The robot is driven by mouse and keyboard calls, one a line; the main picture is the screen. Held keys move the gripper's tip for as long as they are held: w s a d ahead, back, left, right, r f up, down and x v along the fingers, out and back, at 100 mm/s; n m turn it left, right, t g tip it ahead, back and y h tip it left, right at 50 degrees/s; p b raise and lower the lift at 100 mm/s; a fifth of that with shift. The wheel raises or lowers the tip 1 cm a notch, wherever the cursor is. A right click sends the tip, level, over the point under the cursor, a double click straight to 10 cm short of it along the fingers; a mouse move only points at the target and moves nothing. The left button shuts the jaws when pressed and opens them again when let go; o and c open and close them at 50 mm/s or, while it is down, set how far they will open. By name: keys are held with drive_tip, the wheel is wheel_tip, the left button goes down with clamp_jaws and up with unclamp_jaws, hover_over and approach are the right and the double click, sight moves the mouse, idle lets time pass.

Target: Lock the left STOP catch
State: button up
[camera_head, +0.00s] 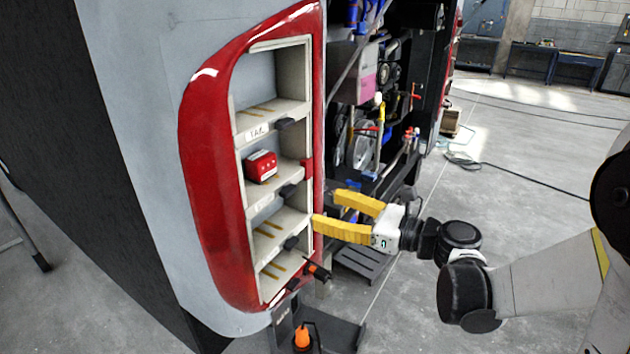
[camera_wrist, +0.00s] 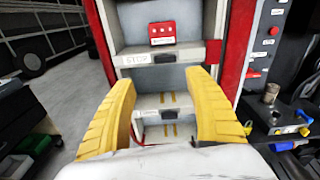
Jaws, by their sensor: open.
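A red-framed lamp housing (camera_head: 205,180) on the coach's corner holds a column of open pale bays. A red lamp block (camera_head: 262,166) sits in one bay; it also shows in the wrist view (camera_wrist: 162,33). Below it, the wrist view shows a ledge with a STOP label (camera_wrist: 138,59). A dark catch (camera_wrist: 165,58) is beside that label; it appears to be the dark catch (camera_head: 289,190) in the head view. I cannot tell its locking position. My gripper (camera_head: 327,209) has yellow fingers spread apart and empty, in front of the housing, below the STOP ledge in the wrist view (camera_wrist: 160,80).
Other dark catches (camera_head: 285,123) (camera_head: 291,243) sit on the ledges above and below. An open engine bay (camera_head: 370,130) lies right of the housing. An orange-tipped tool (camera_head: 302,338) stands low on a dark base. The floor (camera_head: 500,200) at right is mostly clear.

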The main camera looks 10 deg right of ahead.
sight(292, 190)
drive_tip(key=shift+m, duration=0.5)
drive_tip(key=x, duration=0.3)
drive_tip(key=b+x, duration=0.1)
drive_tip(key=x, duration=0.2)
drive_tip(key=w+b+x, duration=0.1)
drive_tip(key=x, duration=0.3)
drive_tip(key=shift+d+r, duration=0.25)
drive_tip(key=shift+r, duration=0.15)
drive_tip(key=c, duration=1.2)
